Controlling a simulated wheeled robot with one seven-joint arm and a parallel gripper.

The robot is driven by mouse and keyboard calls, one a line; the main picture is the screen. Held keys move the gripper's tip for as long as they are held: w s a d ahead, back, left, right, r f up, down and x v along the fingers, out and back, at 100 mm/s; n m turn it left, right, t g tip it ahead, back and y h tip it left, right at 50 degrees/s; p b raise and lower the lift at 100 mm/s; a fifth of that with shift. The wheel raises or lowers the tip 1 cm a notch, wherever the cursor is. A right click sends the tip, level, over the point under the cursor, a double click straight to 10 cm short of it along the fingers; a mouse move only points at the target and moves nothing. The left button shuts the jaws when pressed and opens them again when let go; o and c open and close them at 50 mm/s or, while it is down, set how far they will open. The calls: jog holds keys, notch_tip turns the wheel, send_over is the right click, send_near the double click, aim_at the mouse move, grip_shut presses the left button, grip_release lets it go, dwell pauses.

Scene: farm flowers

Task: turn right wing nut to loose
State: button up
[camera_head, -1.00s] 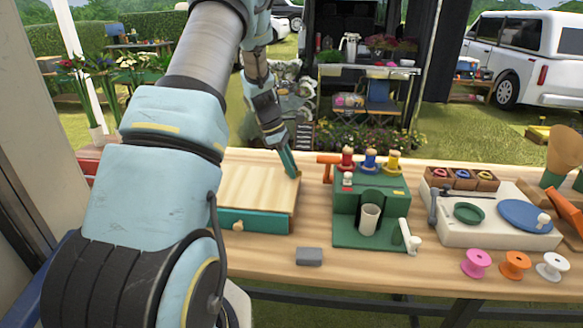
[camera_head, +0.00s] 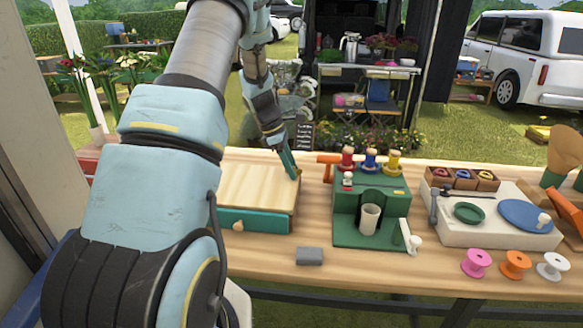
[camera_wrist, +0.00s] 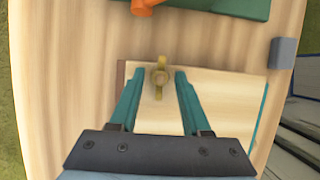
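A flat wooden box with a pale lid (camera_head: 255,187) and a teal front lies on the table in the head view. In the wrist view, its lid (camera_wrist: 215,88) carries a brass wing nut (camera_wrist: 159,76) near its far edge. The wing nut's wings run up and down in that view. My gripper (camera_wrist: 160,73) is open, with one teal finger on each side of the wing nut and a visible gap to each. In the head view, my gripper (camera_head: 291,172) is at the lid's back right corner, and the wing nut is mostly hidden there.
A green stand (camera_head: 372,205) with red, blue and yellow spools stands right of the box, with an orange handle (camera_head: 326,160) near my gripper. A grey block (camera_head: 309,256) lies in front. A white tray and loose spools are farther right.

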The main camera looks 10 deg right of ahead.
jog(key=shift+o, duration=0.2)
jog(key=shift+r, duration=0.1)
jog(key=b+v, duration=0.2)
jog(key=v, duration=0.8)
jog(key=shift+a+r, duration=0.2)
jog(key=shift+r, duration=0.1)
jog(key=s+a+m+t+y, duration=0.1)
jog(key=s+a+m, duration=0.3)
jog(key=s, duration=0.3)
jog(key=s+a+f+m+y, duration=0.1)
jog(key=s+a+m, duration=0.3)
jog(key=s+m, duration=0.3)
jog(key=s+a+f+m+t+y, duration=0.1)
jog(key=s+a+m, duration=0.3)
jog(key=s, duration=0.5)
jog(key=shift+m+t+y, duration=0.3)
jog(key=shift+m+y, duration=0.2)
jog(key=shift+m, duration=0.2)
jog(key=shift+o, duration=0.3)
jog(key=shift+s+f, duration=0.1)
